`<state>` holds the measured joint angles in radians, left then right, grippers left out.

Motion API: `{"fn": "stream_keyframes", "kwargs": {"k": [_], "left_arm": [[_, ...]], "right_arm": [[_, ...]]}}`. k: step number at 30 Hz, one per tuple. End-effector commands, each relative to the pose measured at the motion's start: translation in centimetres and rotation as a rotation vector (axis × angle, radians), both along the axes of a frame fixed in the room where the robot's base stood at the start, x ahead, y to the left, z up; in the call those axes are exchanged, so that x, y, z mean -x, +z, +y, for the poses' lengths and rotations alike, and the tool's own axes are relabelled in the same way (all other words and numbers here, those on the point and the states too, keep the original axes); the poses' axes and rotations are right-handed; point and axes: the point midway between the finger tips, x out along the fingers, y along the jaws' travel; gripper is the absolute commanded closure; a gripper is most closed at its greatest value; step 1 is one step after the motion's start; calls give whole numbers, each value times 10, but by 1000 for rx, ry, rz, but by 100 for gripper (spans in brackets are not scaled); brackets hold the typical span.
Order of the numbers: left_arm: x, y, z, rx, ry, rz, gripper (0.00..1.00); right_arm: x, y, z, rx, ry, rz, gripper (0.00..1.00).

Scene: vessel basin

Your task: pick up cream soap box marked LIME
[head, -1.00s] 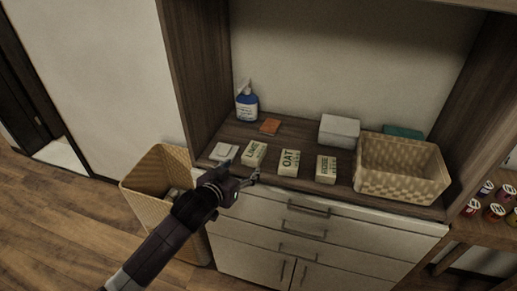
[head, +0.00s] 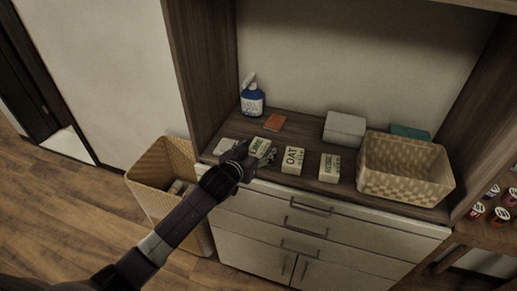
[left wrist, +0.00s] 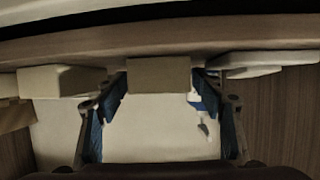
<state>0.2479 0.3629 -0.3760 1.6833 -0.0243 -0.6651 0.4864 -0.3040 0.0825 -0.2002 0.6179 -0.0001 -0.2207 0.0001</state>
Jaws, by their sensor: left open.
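The cream soap box marked LIME (head: 258,145) stands on the wooden shelf top near its front edge, partly hidden by my left gripper (head: 256,155). My left gripper is open, with its fingers at either side of the box. In the left wrist view, which looks upside down, the plain face of the LIME box (left wrist: 158,76) sits between the two blue-padded fingertips (left wrist: 160,88). I cannot tell whether either finger touches it. My right gripper is not in view.
The OAT box (head: 292,160) and another cream box (head: 329,168) stand to the right. A flat white item (head: 225,146) lies left. Behind are a spray bottle (head: 252,99), an orange block (head: 274,122) and a white box (head: 344,129). A wicker basket (head: 405,185) stands right.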

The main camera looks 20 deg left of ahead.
Motion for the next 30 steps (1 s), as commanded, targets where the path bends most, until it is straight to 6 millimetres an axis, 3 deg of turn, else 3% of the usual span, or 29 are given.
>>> {"fn": "stream_keyframes", "kwargs": {"k": [11,24,30], "left_arm": [[-8,-4,-1,-1,-1,0,38],[-8,-4,-1,-1,-1,0,84],[-8,-3,-1,0,-1,-1,85]], "right_arm": [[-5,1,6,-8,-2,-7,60],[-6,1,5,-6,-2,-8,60],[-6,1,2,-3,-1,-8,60]]}}
